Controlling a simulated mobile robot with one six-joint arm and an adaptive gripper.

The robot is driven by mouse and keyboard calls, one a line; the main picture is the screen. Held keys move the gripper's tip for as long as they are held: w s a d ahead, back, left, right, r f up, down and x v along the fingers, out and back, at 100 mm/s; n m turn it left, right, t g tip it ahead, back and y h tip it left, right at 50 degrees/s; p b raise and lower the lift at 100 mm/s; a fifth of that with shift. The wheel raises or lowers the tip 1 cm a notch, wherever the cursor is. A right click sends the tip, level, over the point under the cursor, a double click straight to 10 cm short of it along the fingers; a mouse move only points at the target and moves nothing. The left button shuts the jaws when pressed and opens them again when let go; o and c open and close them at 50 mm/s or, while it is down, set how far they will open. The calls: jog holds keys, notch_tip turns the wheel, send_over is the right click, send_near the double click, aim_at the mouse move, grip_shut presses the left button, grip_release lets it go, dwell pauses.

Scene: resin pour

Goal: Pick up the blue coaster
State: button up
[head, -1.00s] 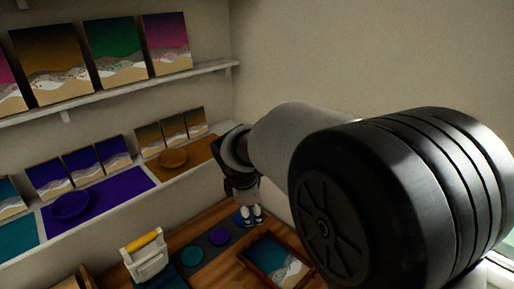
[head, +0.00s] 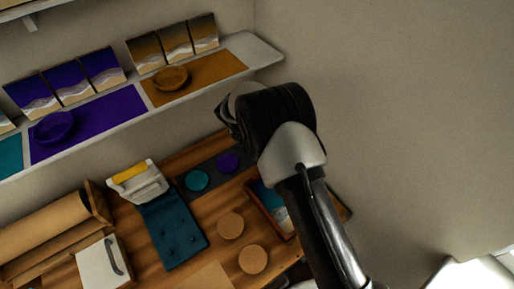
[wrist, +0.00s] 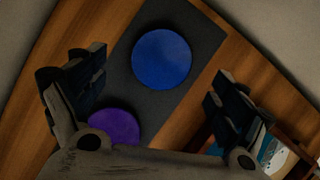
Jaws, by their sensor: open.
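The blue coaster (wrist: 161,59) is a round flat disc lying on a dark grey strip (wrist: 125,75) in the wrist view. My gripper (wrist: 155,88) is open and empty, with one finger on each side of the strip. The coaster lies in line with the gap, a little beyond the fingertips in the picture. I cannot tell the height of the fingers above it. A purple coaster (wrist: 114,126) lies on the same strip, partly hidden by my gripper. In the head view my arm hides the blue coaster and the fingers.
A teal coaster (head: 197,180) and the purple one show in the head view. A framed painting tray (head: 268,205) stands beside the strip. A shelf (head: 110,128) runs above.

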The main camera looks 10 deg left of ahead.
jog(key=b+x, duration=0.1)
jog(key=x, duration=0.3)
jog(key=shift+d+f+b, duration=0.2)
jog(key=shift+f+b, duration=0.1)
jog(key=shift+f, duration=0.1)
jog(key=shift+r, duration=0.1)
jog(key=shift+c, duration=0.3)
jog(key=c, duration=1.1)
jog(key=shift+r, duration=0.1)
jog(key=shift+c, duration=0.2)
